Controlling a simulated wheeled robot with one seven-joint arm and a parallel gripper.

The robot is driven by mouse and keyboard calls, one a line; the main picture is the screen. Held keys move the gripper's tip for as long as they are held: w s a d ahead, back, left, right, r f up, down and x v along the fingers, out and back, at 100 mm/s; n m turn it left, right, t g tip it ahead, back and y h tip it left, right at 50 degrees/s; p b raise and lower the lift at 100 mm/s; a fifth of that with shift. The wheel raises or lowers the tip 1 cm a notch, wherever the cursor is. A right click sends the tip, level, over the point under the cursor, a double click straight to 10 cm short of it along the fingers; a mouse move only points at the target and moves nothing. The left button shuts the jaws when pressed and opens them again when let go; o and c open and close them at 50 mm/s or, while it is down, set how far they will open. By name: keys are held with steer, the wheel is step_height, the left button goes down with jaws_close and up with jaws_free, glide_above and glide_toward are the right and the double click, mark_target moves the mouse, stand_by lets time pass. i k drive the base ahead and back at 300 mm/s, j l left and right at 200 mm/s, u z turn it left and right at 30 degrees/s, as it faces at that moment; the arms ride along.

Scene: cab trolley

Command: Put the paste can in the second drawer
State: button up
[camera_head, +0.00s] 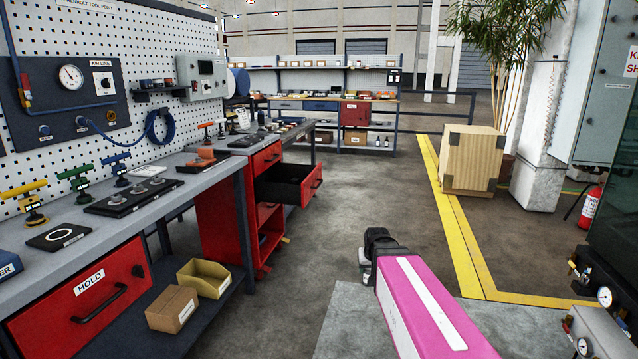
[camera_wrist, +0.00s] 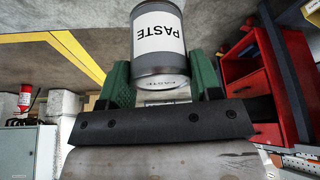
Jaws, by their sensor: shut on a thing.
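The paste can (camera_wrist: 158,45) is a grey cylinder with a white label reading PASTE. In the wrist view it sits between the green fingers of my gripper (camera_wrist: 161,78), which is shut on it. In the head view the dark end of my arm is over open floor, right of the red trolley (camera_head: 215,215); the can is hidden there. The trolley's top drawer (camera_head: 267,157) is shut. The drawer below it (camera_head: 290,184) is pulled out towards the right, with a dark interior that looks empty. My gripper is apart from it.
A workbench with a red HOLD drawer (camera_head: 82,297) runs along the left. A cardboard box (camera_head: 172,308) and a yellow bin (camera_head: 204,278) are on its lower shelf. A wooden crate (camera_head: 471,160) stands at the right. Floor between trolley and arm is clear.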

mark_target(282, 182)
steer(key=i+j+z, duration=0.1)
steer(key=i, duration=0.45)
steer(key=i+j, duration=0.1)
steer(key=i, duration=0.4)
steer(key=i+j+z, duration=0.15)
steer(key=i, duration=0.4)
